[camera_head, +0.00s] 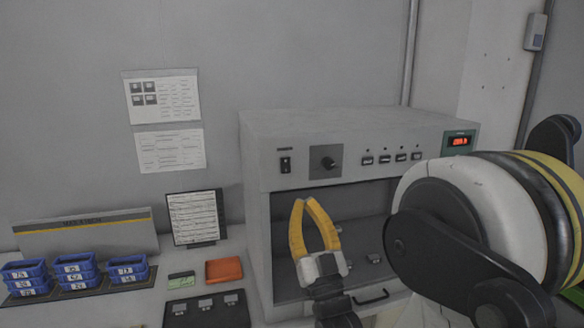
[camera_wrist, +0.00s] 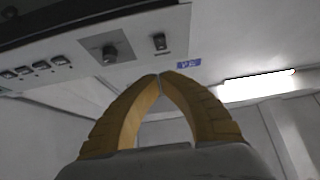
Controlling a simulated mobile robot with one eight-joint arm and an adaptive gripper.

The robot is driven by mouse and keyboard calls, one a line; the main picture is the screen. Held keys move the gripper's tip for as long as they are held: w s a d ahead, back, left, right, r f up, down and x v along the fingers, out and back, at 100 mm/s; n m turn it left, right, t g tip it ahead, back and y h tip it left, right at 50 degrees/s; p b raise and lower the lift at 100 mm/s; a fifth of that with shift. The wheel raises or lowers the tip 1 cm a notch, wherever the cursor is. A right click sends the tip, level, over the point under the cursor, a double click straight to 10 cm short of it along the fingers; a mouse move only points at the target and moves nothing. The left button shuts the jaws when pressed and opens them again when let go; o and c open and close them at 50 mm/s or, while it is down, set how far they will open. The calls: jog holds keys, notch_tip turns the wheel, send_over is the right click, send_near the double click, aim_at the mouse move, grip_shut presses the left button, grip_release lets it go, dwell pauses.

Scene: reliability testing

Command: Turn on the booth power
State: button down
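The grey booth (camera_head: 345,120) stands on the bench, with a control panel across its upper front. A small black rocker switch (camera_head: 285,164) sits at the panel's left end. It also shows in the wrist view (camera_wrist: 159,41), above my fingertips; its position is too small to tell. A black knob (camera_head: 328,163) on a dark plate is right of the switch in the head view. My gripper (camera_head: 304,200) has yellow fingers with tips together and nothing between them. It is in front of the booth opening, below the panel. In the wrist view the gripper tips (camera_wrist: 164,75) meet, apart from the switch.
Several push buttons (camera_head: 392,158) and a red-lit display (camera_head: 460,141) are on the panel's right side. Blue bins (camera_head: 73,271), an orange box (camera_head: 224,270) and a dark tray (camera_head: 207,310) lie on the bench at left. My arm covers the booth's right side.

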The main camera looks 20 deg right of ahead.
aim_at(289, 170)
jog(key=w+r, duration=0.1)
jog(key=w, duration=0.1)
jog(key=w+r+b, duration=0.1)
jog(key=w, duration=0.2)
jog(key=w+r, duration=0.1)
jog(key=w, duration=0.2)
jog(key=shift+w+r+b, duration=0.15)
jog(key=shift+r+b, duration=0.15)
jog(key=shift+b, duration=0.05)
jog(key=shift+w, duration=0.55)
jog(key=shift+w+f+b, duration=0.35)
jog(key=shift+w+b, duration=0.05)
jog(key=shift+w, duration=0.25)
jog(key=shift+s+r, duration=0.1)
